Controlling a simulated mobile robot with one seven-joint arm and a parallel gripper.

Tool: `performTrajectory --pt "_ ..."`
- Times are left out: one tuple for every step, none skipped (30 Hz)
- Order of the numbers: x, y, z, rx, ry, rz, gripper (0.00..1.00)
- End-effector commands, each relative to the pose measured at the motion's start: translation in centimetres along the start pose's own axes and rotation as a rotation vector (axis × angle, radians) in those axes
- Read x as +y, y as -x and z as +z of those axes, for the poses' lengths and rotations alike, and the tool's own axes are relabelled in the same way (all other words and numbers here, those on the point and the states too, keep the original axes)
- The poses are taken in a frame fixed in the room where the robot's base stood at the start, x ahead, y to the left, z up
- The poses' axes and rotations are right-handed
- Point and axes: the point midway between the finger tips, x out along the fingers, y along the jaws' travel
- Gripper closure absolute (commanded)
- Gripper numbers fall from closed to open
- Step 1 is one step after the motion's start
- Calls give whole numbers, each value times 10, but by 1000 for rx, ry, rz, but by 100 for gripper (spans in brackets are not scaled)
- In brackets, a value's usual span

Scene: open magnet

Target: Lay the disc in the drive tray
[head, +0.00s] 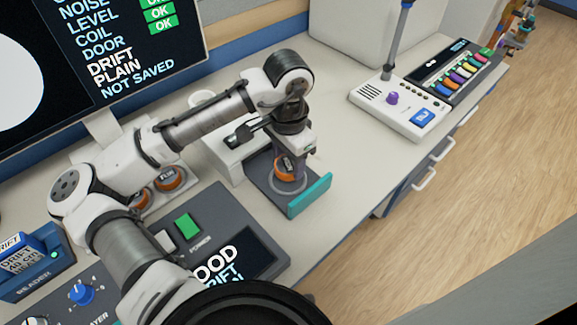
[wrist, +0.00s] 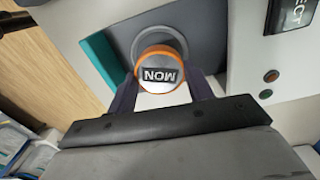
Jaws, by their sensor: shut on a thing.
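The disc (head: 284,172) has an orange rim and a dark label. The drive tray (head: 262,172) is dark grey, slid out, with a pale ring and a teal front. In the wrist view the tray (wrist: 203,35) lies behind the disc, and the disc covers part of the ring. My gripper (wrist: 160,86) has a finger at each side of the disc. I cannot tell whether the disc touches the tray.
The white drive housing (head: 226,150) stands behind the tray. More orange discs (head: 168,178) sit in a holder to the left. A dark console (head: 225,225) lies in front of it. An intercom (head: 400,108) stands to the right. The desk's edge is near the tray's teal front.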

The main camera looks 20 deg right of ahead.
Motion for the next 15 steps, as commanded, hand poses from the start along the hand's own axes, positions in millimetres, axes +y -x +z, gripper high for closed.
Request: performTrajectory --pt "0 -8 0 -1 1 2 72" --pt "0 -13 0 -2 1 2 72" --pt "0 -19 0 -1 1 2 72" --pt "0 -22 0 -1 1 1 72" --pt "0 -26 0 -1 0 1 72" --pt "0 -28 0 -1 0 1 72" --pt "0 -30 0 -1 0 0 72" --pt "0 -31 0 0 0 0 72" --pt "0 -31 0 0 -1 0 72" --pt "0 -31 0 0 -1 0 72" --pt "0 -31 0 0 -1 0 72" --pt "0 -31 0 0 -1 0 72" --pt "0 -31 0 0 -1 0 72" --pt "0 -31 0 0 -1 0 72" --pt "0 -31 0 0 0 0 72"
